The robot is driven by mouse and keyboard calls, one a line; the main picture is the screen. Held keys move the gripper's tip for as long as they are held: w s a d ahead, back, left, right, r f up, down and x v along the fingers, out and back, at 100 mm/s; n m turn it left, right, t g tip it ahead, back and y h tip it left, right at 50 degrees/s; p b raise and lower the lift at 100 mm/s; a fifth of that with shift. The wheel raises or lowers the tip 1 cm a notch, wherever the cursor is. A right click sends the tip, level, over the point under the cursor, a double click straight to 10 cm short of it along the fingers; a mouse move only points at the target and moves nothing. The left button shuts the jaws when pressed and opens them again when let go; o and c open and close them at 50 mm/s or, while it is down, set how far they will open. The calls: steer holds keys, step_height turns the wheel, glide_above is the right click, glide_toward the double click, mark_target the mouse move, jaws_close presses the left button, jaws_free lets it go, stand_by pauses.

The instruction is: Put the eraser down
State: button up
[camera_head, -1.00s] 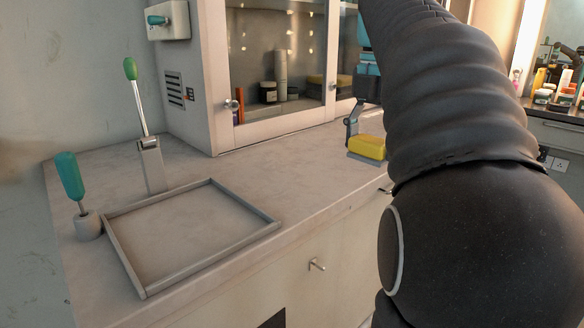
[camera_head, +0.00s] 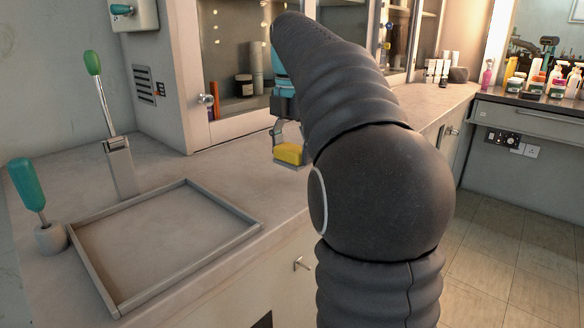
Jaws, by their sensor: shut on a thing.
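The eraser (camera_head: 290,154) is a yellow block with a grey lower side. My gripper (camera_head: 285,140) is shut on it from above, in the middle of the head view. The eraser is over or near the front edge of the counter; I cannot tell whether it touches the surface. My dark arm reaches in from the right and hides part of the gripper's right side and the counter behind it.
An empty framed tray (camera_head: 250,232) lies on the counter (camera_head: 170,172) to the left. A green-handled lever (camera_head: 105,110) and a green-handled tool in a holder (camera_head: 50,237) stand beside it. A glass-fronted cabinet (camera_head: 235,70) stands behind. Bare counter lies between tray and gripper.

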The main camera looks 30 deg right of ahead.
mark_target(292, 167)
step_height(292, 167, down, 4)
steer(key=shift+f+b, duration=0.1)
steer(key=shift+b, duration=0.35)
steer(key=o, duration=1.3)
step_height(292, 167, up, 12)
steer(key=shift+r+p, duration=0.1)
steer(key=shift+p, duration=1.05)
